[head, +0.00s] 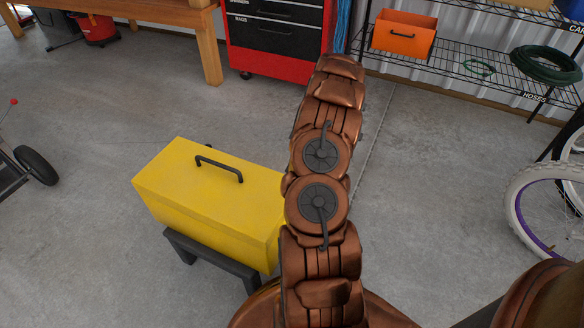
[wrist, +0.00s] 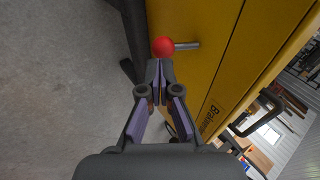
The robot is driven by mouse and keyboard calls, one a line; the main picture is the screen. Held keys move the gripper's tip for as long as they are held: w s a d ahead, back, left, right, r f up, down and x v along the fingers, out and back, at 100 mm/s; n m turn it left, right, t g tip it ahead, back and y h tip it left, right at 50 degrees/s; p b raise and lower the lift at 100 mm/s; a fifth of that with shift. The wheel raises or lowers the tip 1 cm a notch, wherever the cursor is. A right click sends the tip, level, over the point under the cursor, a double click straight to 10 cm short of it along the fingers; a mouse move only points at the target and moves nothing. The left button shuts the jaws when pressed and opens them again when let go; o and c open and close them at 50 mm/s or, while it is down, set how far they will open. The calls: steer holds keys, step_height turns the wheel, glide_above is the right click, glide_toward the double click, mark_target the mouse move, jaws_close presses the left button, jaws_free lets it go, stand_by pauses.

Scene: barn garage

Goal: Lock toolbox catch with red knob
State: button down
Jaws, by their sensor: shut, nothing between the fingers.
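A yellow toolbox (head: 215,197) with a black top handle stands on a low dark stand (head: 215,260) in the head view. Its yellow side also shows in the wrist view (wrist: 210,65). There the red knob (wrist: 164,47) sits on a short grey metal rod (wrist: 188,45) against the toolbox side. My gripper (wrist: 157,64) is shut and empty, its fingertips just below the red knob in the picture. I cannot tell whether they touch it. In the head view my arm hides the toolbox's right end, and neither the knob nor my gripper shows there.
A red tool cabinet (head: 278,40) and a wooden bench (head: 150,12) stand at the back. Wire shelving (head: 470,60) with an orange box (head: 403,35) is at back right. A bicycle wheel (head: 545,215) is at right.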

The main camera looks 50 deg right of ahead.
steer(key=shift+r, duration=0.35)
steer(key=shift+d, duration=0.1)
